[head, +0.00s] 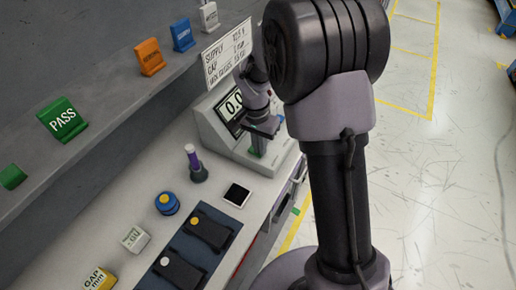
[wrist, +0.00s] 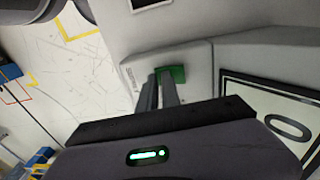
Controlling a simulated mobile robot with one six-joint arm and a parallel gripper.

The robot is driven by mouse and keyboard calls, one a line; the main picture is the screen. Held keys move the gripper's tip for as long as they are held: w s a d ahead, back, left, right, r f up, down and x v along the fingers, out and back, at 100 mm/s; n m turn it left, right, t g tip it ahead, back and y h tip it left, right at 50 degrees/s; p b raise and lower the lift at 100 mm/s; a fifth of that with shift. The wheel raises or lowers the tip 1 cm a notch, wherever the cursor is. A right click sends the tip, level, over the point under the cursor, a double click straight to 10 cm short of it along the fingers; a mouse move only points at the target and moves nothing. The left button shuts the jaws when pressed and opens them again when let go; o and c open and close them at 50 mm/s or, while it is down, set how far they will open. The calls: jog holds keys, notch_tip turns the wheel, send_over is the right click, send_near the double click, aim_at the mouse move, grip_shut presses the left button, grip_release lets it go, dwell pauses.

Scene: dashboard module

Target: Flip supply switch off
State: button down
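The grey instrument (head: 222,133) with a lit digital display stands on the bench. My gripper (head: 258,140) is in front of it, pointing down at its sloped lower face. A green part (wrist: 180,73), which looks like the switch, sits on this pale face in the wrist view. My gripper's dark fingers (wrist: 162,78) reach to it and cover its left part. The fingers are close together, with nothing visible held between them. Whether the tips touch the green part is unclear. No label on it is readable. The display (wrist: 275,115) shows at the right.
A white card (head: 228,55) reading SUPPLY stands behind the instrument. A ledge (head: 105,95) with coloured signs runs along the left.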

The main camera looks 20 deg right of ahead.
jog(key=shift+s+f, duration=0.25)
jog(key=shift+f, duration=0.25)
jog(key=shift+a, duration=0.1)
jog(key=shift+w, duration=0.1)
jog(key=shift+w+a+r, duration=0.15)
jog(key=shift+w+a, duration=0.1)
jog(key=shift+w+r+p, duration=0.1)
jog(key=shift+r+p, duration=0.25)
jog(key=shift+p, duration=0.15)
notch_tip(320, 180, up, 14)
jog(key=p, duration=0.6)
jog(key=shift+w, duration=0.3)
